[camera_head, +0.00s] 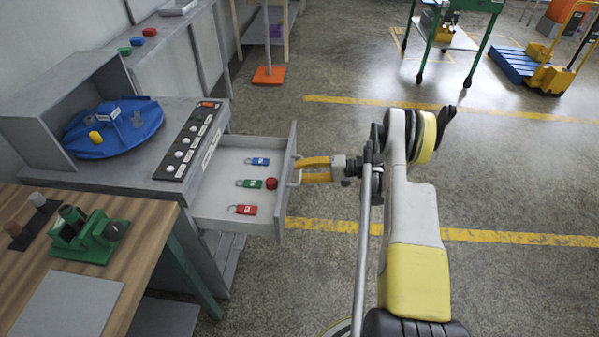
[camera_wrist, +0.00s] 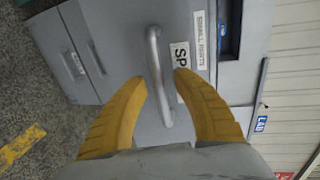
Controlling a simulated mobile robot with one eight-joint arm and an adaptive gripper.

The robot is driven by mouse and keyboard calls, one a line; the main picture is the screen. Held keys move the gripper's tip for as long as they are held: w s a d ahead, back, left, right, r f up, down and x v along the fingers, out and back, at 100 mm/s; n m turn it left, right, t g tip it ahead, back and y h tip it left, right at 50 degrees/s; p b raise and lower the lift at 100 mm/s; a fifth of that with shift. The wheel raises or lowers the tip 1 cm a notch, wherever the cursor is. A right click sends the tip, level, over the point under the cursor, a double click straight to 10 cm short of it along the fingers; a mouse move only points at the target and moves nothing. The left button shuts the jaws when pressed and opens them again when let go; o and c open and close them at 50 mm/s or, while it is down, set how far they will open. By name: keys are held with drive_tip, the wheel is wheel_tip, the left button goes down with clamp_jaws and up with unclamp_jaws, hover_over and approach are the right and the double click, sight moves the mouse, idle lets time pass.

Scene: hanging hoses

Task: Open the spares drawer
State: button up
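The spares drawer (camera_head: 238,214) is pulled well out of the grey cabinet, and its inside shows in the head view. Its grey front (camera_wrist: 185,115) carries a partly hidden label starting "SP" in the wrist view. The bar handle (camera_wrist: 153,62) is on that front. My gripper (camera_wrist: 160,80) has its two yellow fingers on either side of the handle, with a gap showing on each side. In the head view my gripper (camera_head: 298,170) is at the handle. Whether a finger touches the bar is hard to see.
A blue disc (camera_head: 113,128) is on the cabinet top. A wooden bench (camera_head: 140,230) stands at the near left.

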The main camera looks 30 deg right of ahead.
drive_tip(key=v, duration=1.1)
drive_tip(key=shift+s+d, duration=0.2)
drive_tip(key=shift+d, duration=0.05)
